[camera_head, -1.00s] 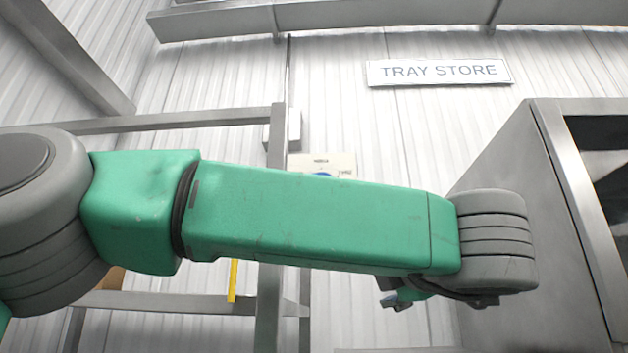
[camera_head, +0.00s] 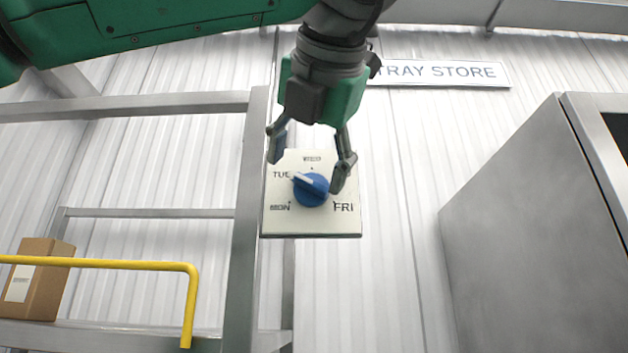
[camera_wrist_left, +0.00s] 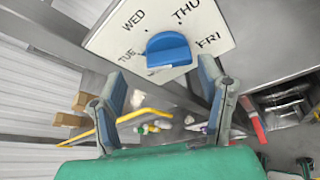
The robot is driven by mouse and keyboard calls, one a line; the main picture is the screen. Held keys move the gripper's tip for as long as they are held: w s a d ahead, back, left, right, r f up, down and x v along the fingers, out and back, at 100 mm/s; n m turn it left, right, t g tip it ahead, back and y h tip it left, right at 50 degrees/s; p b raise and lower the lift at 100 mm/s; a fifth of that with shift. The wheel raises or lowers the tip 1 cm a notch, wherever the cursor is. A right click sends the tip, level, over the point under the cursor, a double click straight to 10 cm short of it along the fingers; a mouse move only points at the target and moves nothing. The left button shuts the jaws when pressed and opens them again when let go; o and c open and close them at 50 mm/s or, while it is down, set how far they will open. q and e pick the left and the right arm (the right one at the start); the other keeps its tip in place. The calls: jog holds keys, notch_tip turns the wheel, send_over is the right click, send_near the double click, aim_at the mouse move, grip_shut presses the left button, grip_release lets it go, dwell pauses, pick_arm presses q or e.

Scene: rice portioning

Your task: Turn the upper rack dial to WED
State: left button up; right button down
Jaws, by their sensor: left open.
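The rack dial is a blue knob (camera_head: 311,190) with a white pointer strip on a cream plate (camera_head: 310,227). In the head view the strip points up and left, towards TUE. MON is at lower left and FRI at lower right. The small top label is hard to read there. The left wrist view shows the knob (camera_wrist_left: 168,50) with TUE, WED, THU and FRI around it. My left gripper (camera_head: 307,172) comes down from above, open and empty. Its fingers spread to either side of the knob, and the wrist view shows the knob beyond the fingertips. My right gripper is out of view.
A grey rack post (camera_head: 245,220) stands left of the plate. A yellow rail (camera_head: 110,263) runs in front of a cardboard box (camera_head: 38,280) at lower left. A grey metal cabinet (camera_head: 510,220) stands at right. A TRAY STORE sign (camera_head: 445,73) hangs on the wall.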

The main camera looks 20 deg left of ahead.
aim_at(320, 185)
pick_arm(q)
jog(key=shift+w+a+f, duration=0.2)
jog(key=shift+w+a, duration=0.3)
jog(key=shift+a, duration=0.4)
jog(key=w+d, duration=0.2)
jog(key=d, duration=0.1)
jog(key=shift+f, duration=0.35)
jog(key=shift+w+d, duration=0.15)
jog(key=shift+d, duration=0.1)
jog(key=shift+s+a, duration=0.25)
jog(key=shift+a, duration=0.1)
jog(key=shift+c, duration=1.4)
jog(key=shift+s+a, duration=0.15)
jog(key=shift+a, duration=0.3)
jog(key=c, duration=0.7)
jog(key=shift+a, duration=0.3)
jog(key=shift+c, duration=0.8)
jog(key=shift+d, duration=0.3)
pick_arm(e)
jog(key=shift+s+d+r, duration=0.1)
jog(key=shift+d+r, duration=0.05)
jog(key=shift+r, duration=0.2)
